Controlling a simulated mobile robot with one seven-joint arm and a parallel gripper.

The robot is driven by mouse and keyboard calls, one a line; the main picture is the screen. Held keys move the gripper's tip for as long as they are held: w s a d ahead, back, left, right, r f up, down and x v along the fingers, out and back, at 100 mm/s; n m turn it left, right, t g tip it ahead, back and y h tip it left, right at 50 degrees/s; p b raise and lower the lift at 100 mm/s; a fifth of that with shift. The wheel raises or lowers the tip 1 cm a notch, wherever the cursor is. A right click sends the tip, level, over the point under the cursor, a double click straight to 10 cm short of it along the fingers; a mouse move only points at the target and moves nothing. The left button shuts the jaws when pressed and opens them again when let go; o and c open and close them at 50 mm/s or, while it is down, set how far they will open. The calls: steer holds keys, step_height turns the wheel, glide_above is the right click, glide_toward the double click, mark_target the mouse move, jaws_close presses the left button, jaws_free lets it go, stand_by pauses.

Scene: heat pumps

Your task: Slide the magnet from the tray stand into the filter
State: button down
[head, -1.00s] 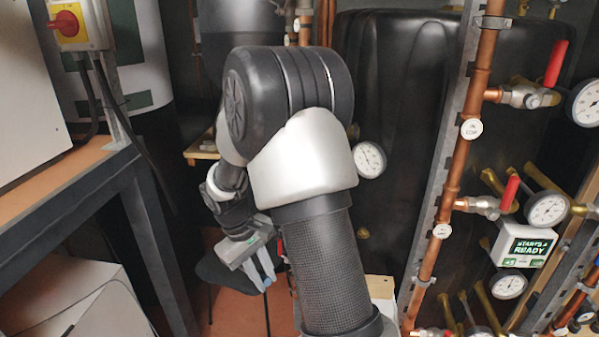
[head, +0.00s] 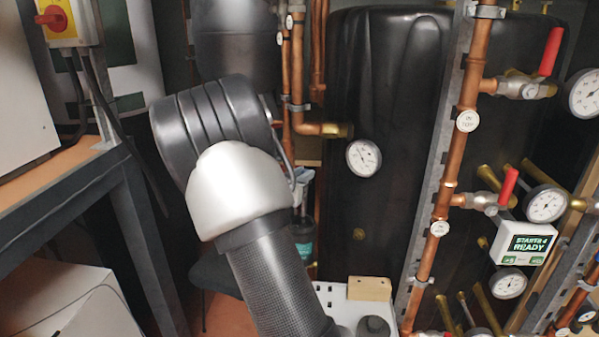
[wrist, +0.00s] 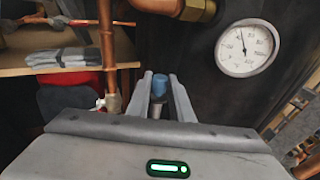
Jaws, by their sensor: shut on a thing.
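My gripper (wrist: 161,80) is shut on a slim rod with a blue cap, which I take for the magnet (wrist: 159,88). The cap shows between the two grey fingertips in the wrist view. In the head view my arm hides most of the gripper, and the magnet cannot be made out. A dark cylinder with a teal band, probably the filter (head: 302,242), stands behind my arm, below the copper pipework. The dark tray stand (head: 211,276) is low at the left of my forearm, partly hidden. The magnet appears clear of it.
The large black tank (head: 410,150) stands behind. A bench (head: 75,185) bounds the left, and a valve-laden pipe rack (head: 455,160) the right. A wooden block (head: 369,288) sits low in front.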

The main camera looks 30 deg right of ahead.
steer(key=shift+w+d+r+n+t, duration=0.1)
steer(key=shift+w+r+n+t, duration=0.4)
steer(key=shift+w+t, duration=0.15)
steer(key=shift+f+b, duration=1.4)
steer(key=shift+f, duration=0.5)
steer(key=shift+r, duration=0.2)
steer(key=shift+f+b, duration=1.05)
steer(key=shift+b, duration=0.05)
steer(key=shift+f, duration=0.3)
steer(key=shift+f+b, duration=0.75)
steer(key=shift+b, duration=0.15)
steer(key=shift+f, duration=0.1)
